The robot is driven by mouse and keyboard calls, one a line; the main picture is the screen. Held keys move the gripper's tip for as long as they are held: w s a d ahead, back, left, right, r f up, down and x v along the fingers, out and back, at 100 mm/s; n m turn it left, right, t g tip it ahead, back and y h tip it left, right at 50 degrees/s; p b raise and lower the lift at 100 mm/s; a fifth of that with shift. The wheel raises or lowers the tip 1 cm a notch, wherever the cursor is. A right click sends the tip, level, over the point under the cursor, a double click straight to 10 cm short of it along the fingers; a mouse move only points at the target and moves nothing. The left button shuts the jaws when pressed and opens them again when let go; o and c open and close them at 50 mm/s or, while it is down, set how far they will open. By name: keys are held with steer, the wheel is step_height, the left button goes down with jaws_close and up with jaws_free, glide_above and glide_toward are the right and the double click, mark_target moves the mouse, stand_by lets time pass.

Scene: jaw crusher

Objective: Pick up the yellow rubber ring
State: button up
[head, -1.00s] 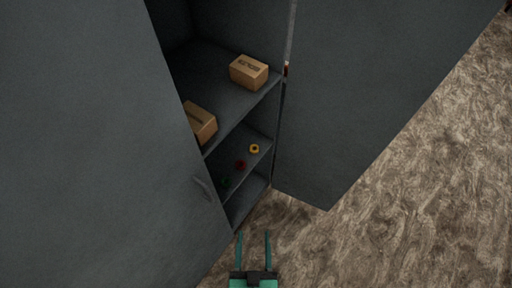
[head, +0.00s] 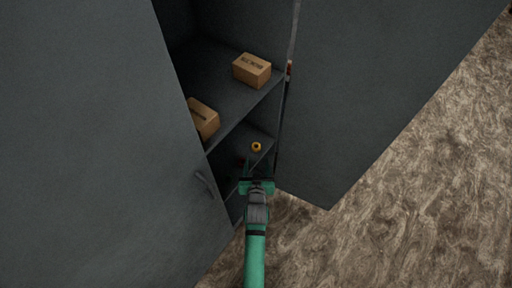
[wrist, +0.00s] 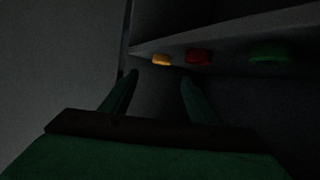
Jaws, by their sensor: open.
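The yellow rubber ring (head: 256,147) lies on the middle shelf inside the open cabinet, near its right end. In the wrist view the yellow ring (wrist: 161,60) shows small, just beyond the fingertips and between their lines. My gripper (head: 258,166) is open and empty at the cabinet opening, in front of the ring and apart from it. In the wrist view my gripper (wrist: 159,76) has its two fingers spread with nothing between them.
A red ring (wrist: 198,57) lies close beside the yellow one, and a green ring (wrist: 268,55) lies farther along the shelf. Cardboard boxes (head: 252,70) stand on the shelf above. Open cabinet doors flank the opening, the left one with a handle (head: 207,184).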

mark_target(256, 147)
steer(key=x, duration=1)
steer(key=shift+w+a+f, duration=0.2)
steer(key=shift+w, duration=0.15)
steer(key=c, duration=1.1)
